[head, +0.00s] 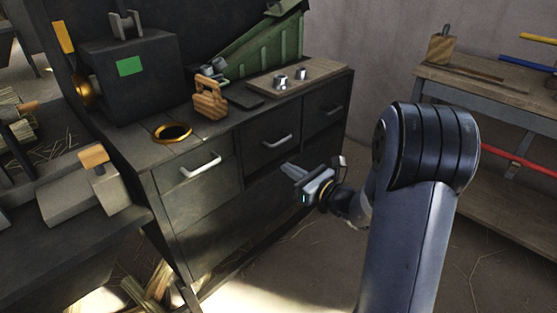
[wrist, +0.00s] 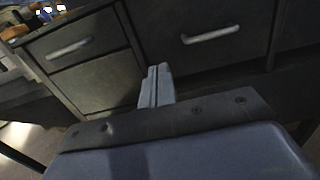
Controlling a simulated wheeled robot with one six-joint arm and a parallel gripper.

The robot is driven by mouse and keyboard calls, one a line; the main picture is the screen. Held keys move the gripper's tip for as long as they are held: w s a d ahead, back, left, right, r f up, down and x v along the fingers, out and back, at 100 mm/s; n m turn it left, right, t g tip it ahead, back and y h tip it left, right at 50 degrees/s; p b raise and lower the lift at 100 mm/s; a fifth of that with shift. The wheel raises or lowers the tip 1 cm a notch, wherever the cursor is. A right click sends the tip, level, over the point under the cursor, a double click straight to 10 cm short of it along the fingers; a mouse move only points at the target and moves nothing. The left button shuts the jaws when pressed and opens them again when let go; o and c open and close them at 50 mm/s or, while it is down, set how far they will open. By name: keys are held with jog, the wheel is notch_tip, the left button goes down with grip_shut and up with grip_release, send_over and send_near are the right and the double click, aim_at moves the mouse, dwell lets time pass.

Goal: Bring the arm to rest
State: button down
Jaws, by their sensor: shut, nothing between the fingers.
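My gripper (head: 292,173) is in front of the dark cabinet (head: 222,233), below the level of its top and apart from the drawer handles. In the wrist view its two grey fingers (wrist: 156,86) are together with nothing between them. The rest of my arm reaches in from the lower right of the head view. Behind the fingers in the wrist view are drawer fronts with metal handles (wrist: 212,34).
The cabinet top holds a wooden block-like tool (head: 209,102), a brass ring (head: 173,132) and a board (head: 300,78) with metal cups. A workbench (head: 480,90) stands at right. Straw litters the floor. Open floor lies between cabinet and bench.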

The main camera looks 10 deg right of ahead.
jog(key=shift+s+d, duration=0.35)
jog(key=shift+s, duration=0.15)
